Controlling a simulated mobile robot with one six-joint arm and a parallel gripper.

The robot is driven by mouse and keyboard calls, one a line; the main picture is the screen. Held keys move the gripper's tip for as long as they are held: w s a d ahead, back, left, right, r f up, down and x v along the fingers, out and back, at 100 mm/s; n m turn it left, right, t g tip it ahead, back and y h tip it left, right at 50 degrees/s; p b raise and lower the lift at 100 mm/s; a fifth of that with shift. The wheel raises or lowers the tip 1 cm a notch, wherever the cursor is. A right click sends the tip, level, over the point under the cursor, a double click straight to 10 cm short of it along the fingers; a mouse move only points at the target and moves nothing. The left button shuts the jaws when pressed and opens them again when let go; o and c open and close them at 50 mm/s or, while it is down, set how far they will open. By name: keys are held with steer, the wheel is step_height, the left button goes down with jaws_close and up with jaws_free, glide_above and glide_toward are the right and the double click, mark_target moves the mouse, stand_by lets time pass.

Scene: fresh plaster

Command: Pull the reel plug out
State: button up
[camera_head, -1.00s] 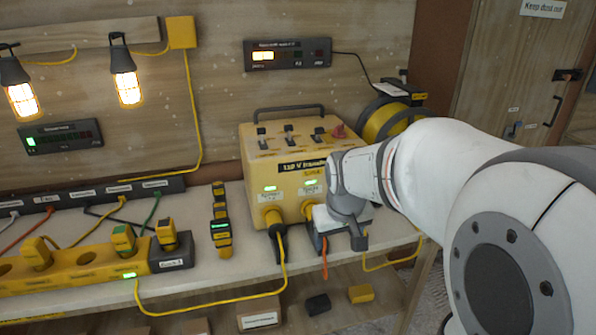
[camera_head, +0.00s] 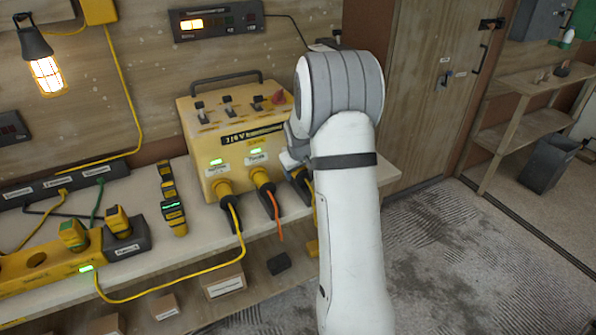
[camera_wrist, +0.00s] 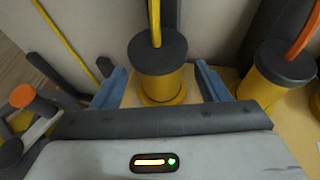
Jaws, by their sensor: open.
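The yellow transformer box (camera_head: 235,150) stands on the bench with plugs along its lower front. My gripper (camera_head: 294,158) is at its right end, largely hidden by my arm. In the wrist view, my open gripper (camera_wrist: 160,82) has one blue finger on each side of a yellow plug (camera_wrist: 158,85) with a dark cap and a yellow cable (camera_wrist: 155,22). Gaps show beside the plug, so the fingers look apart from it. A neighbouring plug (camera_wrist: 275,75) with an orange cable is to the right there; in the head view the orange-cable plug (camera_head: 262,180) is left of my gripper. The reel is hidden.
A yellow socket strip (camera_head: 45,262) and a dark power strip (camera_head: 65,184) are on the bench at left. Boxes (camera_head: 224,281) are on the shelf below. A yellow cable (camera_head: 170,297) hangs in front of the bench. Open floor (camera_head: 445,245) is at right.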

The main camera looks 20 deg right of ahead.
steer(key=shift+x, duration=1.2)
steer(key=shift+c, duration=0.6)
